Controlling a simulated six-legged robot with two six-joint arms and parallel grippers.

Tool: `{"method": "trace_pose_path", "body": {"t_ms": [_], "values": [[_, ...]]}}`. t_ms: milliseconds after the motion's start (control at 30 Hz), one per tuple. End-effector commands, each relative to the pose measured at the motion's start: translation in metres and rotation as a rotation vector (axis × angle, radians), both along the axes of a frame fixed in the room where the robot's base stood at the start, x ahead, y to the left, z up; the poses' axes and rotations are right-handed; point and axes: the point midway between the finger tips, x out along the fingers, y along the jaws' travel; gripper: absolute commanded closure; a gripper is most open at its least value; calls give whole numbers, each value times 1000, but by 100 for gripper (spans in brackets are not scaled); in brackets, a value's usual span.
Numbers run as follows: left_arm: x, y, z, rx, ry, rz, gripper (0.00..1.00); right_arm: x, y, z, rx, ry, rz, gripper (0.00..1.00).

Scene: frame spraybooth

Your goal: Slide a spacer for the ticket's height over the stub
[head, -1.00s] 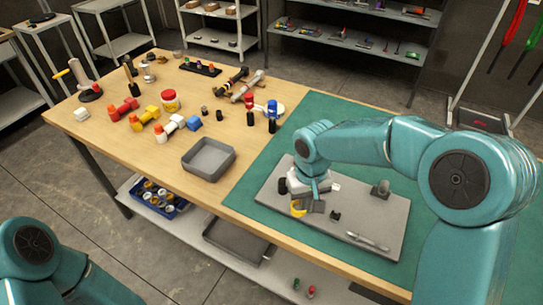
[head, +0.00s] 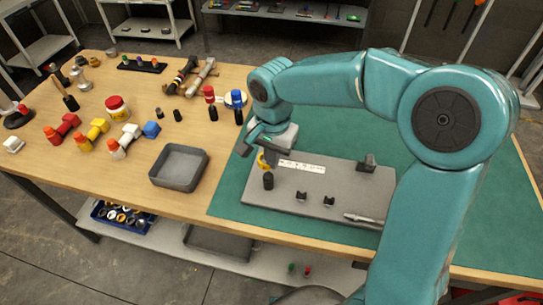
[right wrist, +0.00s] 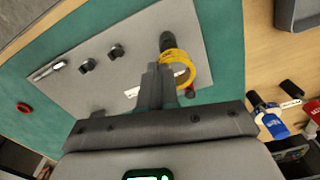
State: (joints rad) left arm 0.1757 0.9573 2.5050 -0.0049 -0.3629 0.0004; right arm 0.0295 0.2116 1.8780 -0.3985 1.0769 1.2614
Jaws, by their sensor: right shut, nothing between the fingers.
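My right gripper (head: 270,158) is shut and empty, low over the left end of a grey board. Its closed fingers (right wrist: 157,72) also show in the right wrist view. A dark upright cylinder (head: 268,181) stands on the board just in front of the gripper; it also shows in the right wrist view (right wrist: 167,40). A yellow ring (right wrist: 190,70) lies close beside the fingers and the cylinder; I cannot tell what it rests on. A white marked strip (head: 302,167) lies on the board, its print too small to read. Several dark cylinders, one of them here (head: 213,114), stand on the wooden table. My left gripper is out of view.
The grey board (head: 340,180) lies on a green mat (head: 232,205). Two small dark pieces (head: 301,196), a pen-like tool (head: 362,220) and a grey block (head: 367,163) are on it. An empty grey tray (head: 179,166) and coloured dumbbell-like parts (head: 95,135) are to the left.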

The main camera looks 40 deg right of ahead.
Motion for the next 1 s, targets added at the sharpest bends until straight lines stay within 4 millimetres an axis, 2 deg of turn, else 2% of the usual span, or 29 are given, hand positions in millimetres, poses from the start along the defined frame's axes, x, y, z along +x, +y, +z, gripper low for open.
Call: {"method": "trace_pose_path", "body": {"t_ms": [167,700,1000], "values": [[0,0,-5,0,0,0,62,-6,-5,-4,1,1,-40,100],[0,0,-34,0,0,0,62,-3,-4,-42,0,0,-32,100],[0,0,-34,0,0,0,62,0,-3,-43,0,0,-31,100]]}}
